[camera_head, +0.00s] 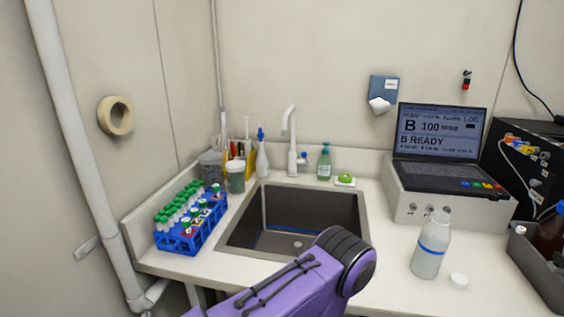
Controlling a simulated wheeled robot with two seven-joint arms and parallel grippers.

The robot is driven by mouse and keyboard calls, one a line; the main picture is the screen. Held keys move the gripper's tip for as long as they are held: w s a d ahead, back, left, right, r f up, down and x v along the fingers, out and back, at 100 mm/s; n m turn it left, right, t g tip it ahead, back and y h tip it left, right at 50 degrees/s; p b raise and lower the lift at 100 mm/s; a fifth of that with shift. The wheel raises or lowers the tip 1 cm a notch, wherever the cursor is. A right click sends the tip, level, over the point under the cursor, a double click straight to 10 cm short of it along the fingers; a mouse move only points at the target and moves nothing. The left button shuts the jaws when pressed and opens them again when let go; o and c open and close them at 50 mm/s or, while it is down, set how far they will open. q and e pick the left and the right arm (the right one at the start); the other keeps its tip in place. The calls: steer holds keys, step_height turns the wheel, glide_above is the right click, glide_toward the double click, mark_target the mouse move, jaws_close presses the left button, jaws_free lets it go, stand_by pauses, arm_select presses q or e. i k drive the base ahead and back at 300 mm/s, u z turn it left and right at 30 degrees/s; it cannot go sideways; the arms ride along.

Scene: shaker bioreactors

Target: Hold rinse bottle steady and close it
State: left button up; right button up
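The rinse bottle (430,246), as I take it, is a clear bottle with a blue band, upright on the counter right of the sink. Its neck looks open, with no cap on it. A small white cap (458,281) lies on the counter just right of the bottle's base, apart from it. A purple arm link with a black joint, part of my own body, reaches up from the bottom edge in front of the sink. No gripper fingers show in this view, so neither gripper can be placed relative to the bottle.
The sink (228,246) is left of the bottle. A laptop on a white box (440,204) stands behind it. A dark tray (522,262) with a brown bottle is at the right edge. A blue tube rack (183,243) stands at left. Counter between sink and bottle is clear.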

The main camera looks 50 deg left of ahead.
mark_target(435, 240)
steer(key=u, duration=2.75)
steer(key=k, duration=0.85)
steer(key=z, duration=1)
steer(key=i, duration=1)
steer(key=u, duration=0.05)
